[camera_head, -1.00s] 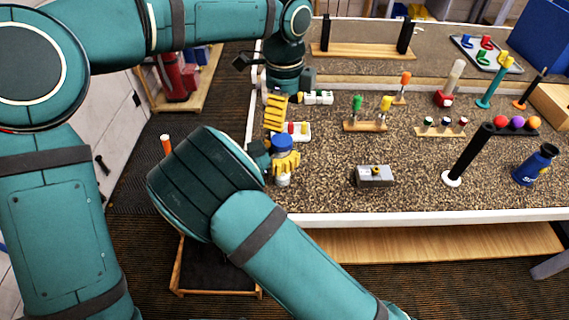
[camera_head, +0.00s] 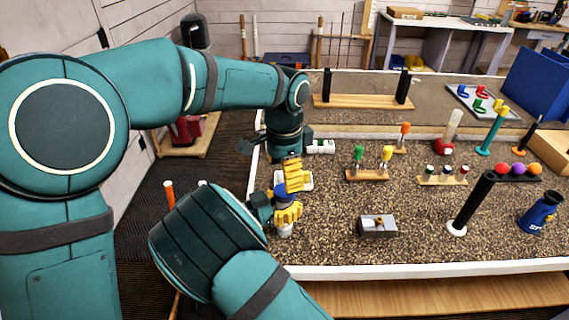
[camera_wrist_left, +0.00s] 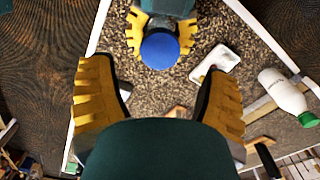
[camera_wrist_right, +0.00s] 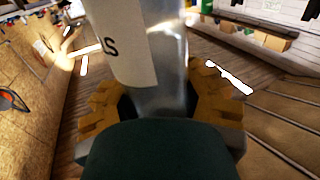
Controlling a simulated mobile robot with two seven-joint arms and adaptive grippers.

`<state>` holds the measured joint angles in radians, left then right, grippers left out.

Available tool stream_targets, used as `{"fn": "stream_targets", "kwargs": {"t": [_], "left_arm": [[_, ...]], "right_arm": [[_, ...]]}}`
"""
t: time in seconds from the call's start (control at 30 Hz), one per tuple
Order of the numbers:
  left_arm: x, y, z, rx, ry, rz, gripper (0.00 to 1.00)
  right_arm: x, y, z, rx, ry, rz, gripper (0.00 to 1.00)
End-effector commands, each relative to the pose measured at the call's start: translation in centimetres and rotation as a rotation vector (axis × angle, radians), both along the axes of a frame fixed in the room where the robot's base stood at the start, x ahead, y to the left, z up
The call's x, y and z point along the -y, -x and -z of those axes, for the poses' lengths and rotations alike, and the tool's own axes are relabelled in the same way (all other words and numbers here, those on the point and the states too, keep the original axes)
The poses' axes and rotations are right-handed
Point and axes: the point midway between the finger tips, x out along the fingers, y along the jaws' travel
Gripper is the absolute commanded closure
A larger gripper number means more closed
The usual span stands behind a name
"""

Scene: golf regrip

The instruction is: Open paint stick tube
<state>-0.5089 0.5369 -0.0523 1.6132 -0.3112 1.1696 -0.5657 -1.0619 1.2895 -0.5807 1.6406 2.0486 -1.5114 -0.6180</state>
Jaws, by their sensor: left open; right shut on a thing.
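The paint stick tube has a blue cap that shows in the head view (camera_head: 281,190) and in the left wrist view (camera_wrist_left: 160,48). Its pale lower end (camera_head: 285,231) sticks out below my right gripper (camera_head: 287,213). The right wrist view shows the shiny tube with a white label (camera_wrist_right: 122,42) between my right fingers. My right gripper is shut on the tube and holds it upright, cap up. My left gripper (camera_head: 297,175) is open and empty, just above the cap. In the left wrist view the cap lies beyond its fingertips, apart from them.
A white bottle with a green cap (camera_wrist_left: 280,92) and a small white tray (camera_wrist_left: 215,62) are close by.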

Motion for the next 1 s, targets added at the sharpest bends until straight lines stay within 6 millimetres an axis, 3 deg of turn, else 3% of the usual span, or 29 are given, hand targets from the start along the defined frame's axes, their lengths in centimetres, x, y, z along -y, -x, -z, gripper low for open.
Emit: {"fn": "stream_targets", "kwargs": {"t": [0.33, 0.77, 0.9, 0.97, 1.0], "left_arm": [[0.0, 0.0, 4.7, -0.002, -0.001, 0.001, 0.23], [0.0, 0.0, 5.5, 0.000, 0.000, 0.002, 0.23], [0.0, 0.0, 5.5, 0.000, 0.000, 0.002, 0.72], [0.0, 0.0, 5.5, 0.000, 0.000, 0.003, 0.93], [0.0, 0.0, 5.5, 0.000, 0.000, 0.003, 0.97]], "right_arm": [[0.0, 0.0, 0.0, 0.000, 0.000, 0.000, 1.00], [0.0, 0.0, 0.0, 0.000, 0.000, 0.000, 1.00], [0.0, 0.0, 0.0, 0.000, 0.000, 0.000, 1.00], [0.0, 0.0, 0.0, 0.000, 0.000, 0.000, 1.00], [0.0, 0.0, 0.0, 0.000, 0.000, 0.000, 1.00]]}}
